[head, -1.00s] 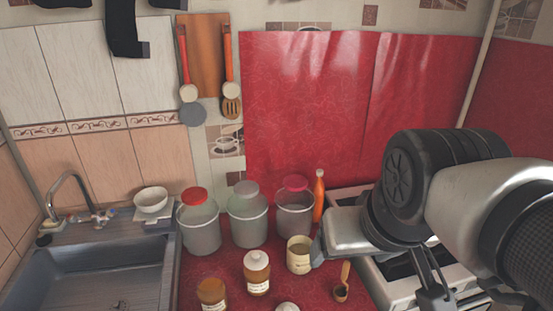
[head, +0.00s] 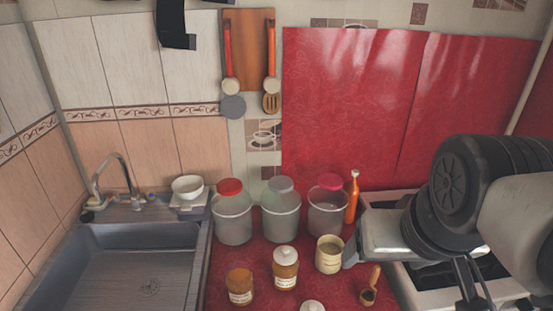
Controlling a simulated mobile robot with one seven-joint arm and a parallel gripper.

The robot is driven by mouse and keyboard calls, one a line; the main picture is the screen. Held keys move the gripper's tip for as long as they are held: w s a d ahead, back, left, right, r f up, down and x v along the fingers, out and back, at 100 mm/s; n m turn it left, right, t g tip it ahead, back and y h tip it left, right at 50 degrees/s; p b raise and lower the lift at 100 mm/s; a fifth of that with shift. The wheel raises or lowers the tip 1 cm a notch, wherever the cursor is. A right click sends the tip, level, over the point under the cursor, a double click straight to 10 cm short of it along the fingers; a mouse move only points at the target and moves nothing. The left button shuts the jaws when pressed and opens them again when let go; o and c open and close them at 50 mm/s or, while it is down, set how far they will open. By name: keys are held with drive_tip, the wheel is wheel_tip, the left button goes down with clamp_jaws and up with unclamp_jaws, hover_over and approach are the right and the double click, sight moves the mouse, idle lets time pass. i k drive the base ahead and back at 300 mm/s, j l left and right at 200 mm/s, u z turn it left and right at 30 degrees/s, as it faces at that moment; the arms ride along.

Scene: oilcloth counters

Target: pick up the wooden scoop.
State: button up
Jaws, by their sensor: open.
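The small wooden scoop (head: 375,276) stands out at the bottom right of the red counter, its handle pointing up and its dark bowl toward the front. My gripper (head: 412,268) is at the right, open, with one finger near the cream canister and the other over the stove side. The scoop shows below and between the fingers, apart from them as far as I can tell. Nothing is seen between the fingers. The height of the gripper above the scoop is hard to judge.
The cream canister (head: 329,256) stands close left of the scoop. The stove (head: 497,287) is right, the sink (head: 130,275) left.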

sight(368, 298)
drive_tip(key=l+u, duration=0.4)
drive_tip(key=k+l+u, duration=0.2)
drive_tip(key=l+u, duration=0.2)
drive_tip(key=l, duration=0.1)
